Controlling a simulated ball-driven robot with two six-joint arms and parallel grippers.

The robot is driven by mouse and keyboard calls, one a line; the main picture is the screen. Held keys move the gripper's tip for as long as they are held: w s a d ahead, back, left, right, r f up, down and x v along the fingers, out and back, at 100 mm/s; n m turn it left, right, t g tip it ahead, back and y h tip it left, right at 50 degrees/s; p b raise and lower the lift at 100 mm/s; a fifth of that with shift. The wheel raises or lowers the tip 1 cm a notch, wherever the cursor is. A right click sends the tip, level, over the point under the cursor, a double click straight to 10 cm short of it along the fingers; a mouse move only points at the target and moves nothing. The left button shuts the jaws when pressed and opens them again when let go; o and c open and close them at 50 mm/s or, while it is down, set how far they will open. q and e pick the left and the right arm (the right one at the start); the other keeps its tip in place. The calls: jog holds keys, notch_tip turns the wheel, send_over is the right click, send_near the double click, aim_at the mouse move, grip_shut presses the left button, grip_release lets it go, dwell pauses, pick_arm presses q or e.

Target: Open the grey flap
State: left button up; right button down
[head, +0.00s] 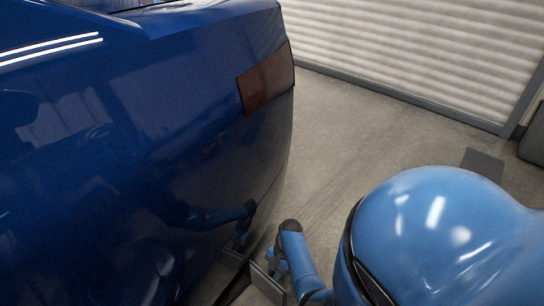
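A small grey panel (266,284) with a pale upper edge shows at the bottom of the head view, beside the blue car's lower side. It may be the grey flap, but it is cut off by the frame edge and I cannot tell how far it stands open. My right arm comes in from the lower right, and my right gripper (275,265) is close to this panel. The fingers are small and partly hidden, so I cannot tell whether they touch it or are open or shut. My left gripper is not in view.
A glossy blue car body (150,130) with a dark red tail light (267,79) fills the left side and mirrors my arm. Bare concrete floor (350,125) lies to its right. A ribbed pale shutter (420,50) stands behind. A dark floor plate (482,163) lies at right.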

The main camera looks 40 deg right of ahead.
jog(key=shift+w+d, duration=0.15)
jog(key=shift+d, duration=0.2)
dwell(0.3)
jog(key=c, duration=1.2)
grip_release()
jog(key=shift+o, duration=0.2)
jog(key=shift+r, duration=0.1)
jog(key=p+v, duration=0.5)
jog(key=v, duration=0.5)
jog(key=shift+r, duration=0.3)
jog(key=shift+d, duration=0.1)
